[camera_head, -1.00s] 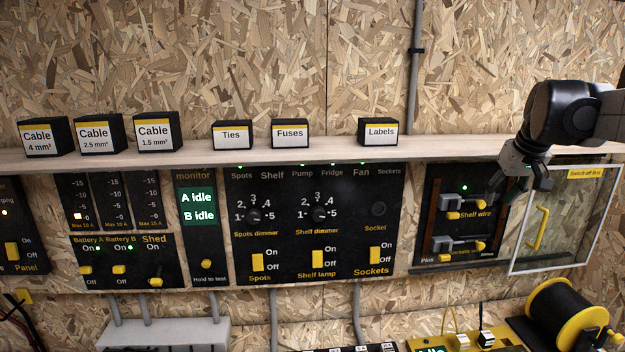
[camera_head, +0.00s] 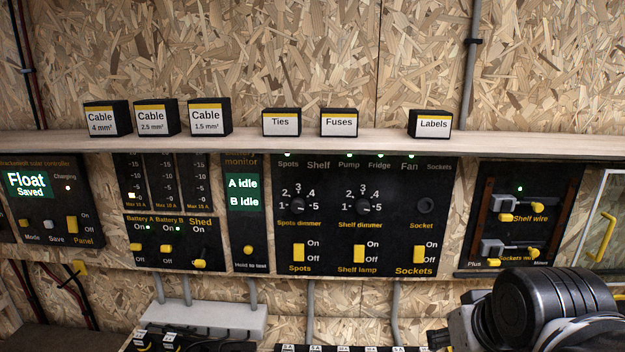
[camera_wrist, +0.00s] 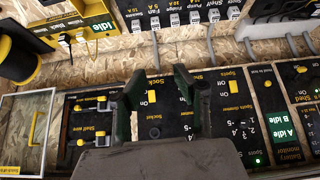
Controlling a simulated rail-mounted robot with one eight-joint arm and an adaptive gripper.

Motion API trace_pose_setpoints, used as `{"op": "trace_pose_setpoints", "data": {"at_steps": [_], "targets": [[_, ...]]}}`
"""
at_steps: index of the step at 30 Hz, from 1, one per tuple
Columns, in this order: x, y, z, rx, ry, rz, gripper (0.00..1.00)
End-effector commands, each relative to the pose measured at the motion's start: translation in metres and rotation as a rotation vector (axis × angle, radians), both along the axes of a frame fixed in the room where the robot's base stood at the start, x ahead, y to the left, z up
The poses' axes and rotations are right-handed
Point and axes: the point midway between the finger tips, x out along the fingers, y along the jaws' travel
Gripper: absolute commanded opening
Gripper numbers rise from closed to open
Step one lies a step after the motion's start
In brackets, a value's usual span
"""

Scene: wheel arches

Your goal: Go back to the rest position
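My gripper (camera_wrist: 158,82) shows in the wrist view with its two dark fingers apart and nothing between them. Panels and switches show upside down behind it, with no contact visible. In the head view my black arm fills the lower right corner, below the shelf wire panel (camera_head: 520,215); the fingertips are not visible there. The glass door (camera_head: 608,225) with a yellow handle stands swung out at the right edge, and it also shows at the left of the wrist view (camera_wrist: 25,130).
A shelf (camera_head: 370,143) with several labelled boxes runs above the main switch panel (camera_head: 330,225). A pale conduit box (camera_head: 215,318) is below the panels. In the wrist view a cable reel (camera_wrist: 15,58) and a yellow unit (camera_wrist: 75,28) lie at upper left.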

Motion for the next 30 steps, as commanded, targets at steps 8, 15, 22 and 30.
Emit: {"op": "trace_pose_setpoints", "data": {"at_steps": [8, 15, 22, 30], "targets": [[-0.024, 0.016, -0.027, 0.007, -0.018, 0.020, 0.28], [-0.024, 0.016, -0.026, 0.007, -0.019, 0.019, 0.28], [-0.023, 0.016, -0.026, 0.007, -0.018, 0.019, 0.28], [-0.023, 0.016, -0.026, 0.007, -0.018, 0.019, 0.28]]}}
